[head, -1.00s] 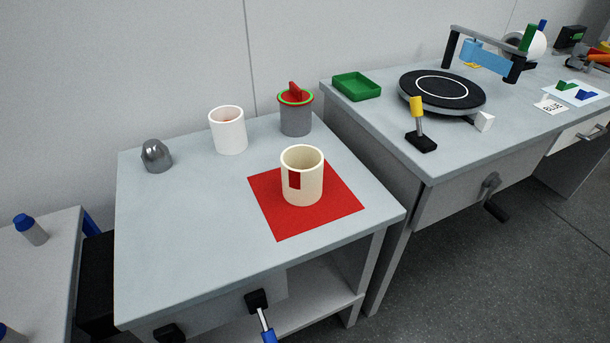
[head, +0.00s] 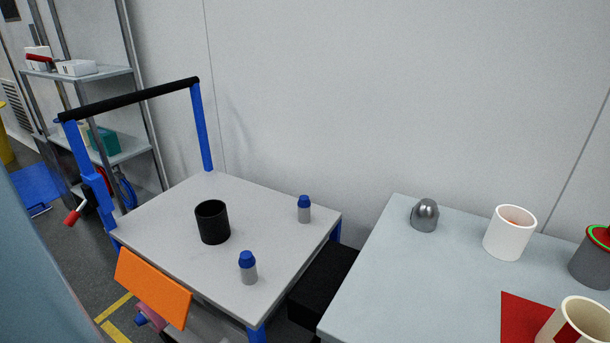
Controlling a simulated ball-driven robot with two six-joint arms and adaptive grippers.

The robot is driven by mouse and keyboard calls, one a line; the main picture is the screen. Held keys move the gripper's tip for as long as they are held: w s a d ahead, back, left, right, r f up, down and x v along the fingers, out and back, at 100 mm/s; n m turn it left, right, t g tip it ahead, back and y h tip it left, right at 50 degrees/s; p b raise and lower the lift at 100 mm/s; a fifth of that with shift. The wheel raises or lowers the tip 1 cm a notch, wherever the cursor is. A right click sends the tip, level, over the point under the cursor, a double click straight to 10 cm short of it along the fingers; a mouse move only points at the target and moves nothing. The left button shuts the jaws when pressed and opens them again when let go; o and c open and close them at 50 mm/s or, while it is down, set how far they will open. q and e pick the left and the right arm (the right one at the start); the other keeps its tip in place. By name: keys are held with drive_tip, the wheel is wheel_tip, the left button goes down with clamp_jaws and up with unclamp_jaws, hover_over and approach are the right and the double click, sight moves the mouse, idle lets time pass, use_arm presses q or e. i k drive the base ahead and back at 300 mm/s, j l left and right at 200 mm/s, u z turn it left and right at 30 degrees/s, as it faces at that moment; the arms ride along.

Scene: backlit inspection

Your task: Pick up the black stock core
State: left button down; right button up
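The black stock core (head: 213,223) is a short black hollow cylinder. It stands upright on the grey top of a cart (head: 166,220) with blue posts, left of the middle in the head view. Nothing touches it. Neither of my grippers can be made out in the head view.
Two grey bottles with blue caps, one at the back (head: 304,210) and one in front (head: 248,269), stand right of the core. A black push bar (head: 130,98) spans the cart's far left. A bench (head: 380,270) with a white cup (head: 510,232) and metal dome (head: 425,215) stands right.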

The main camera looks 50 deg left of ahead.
sight(213, 222)
drive_tip(key=u, duration=2.3)
drive_tip(key=i+j, duration=0.2)
drive_tip(key=i+j+z, duration=0.15)
drive_tip(key=j, duration=0.25)
drive_tip(key=i+j, duration=0.15)
drive_tip(key=j, duration=0.15)
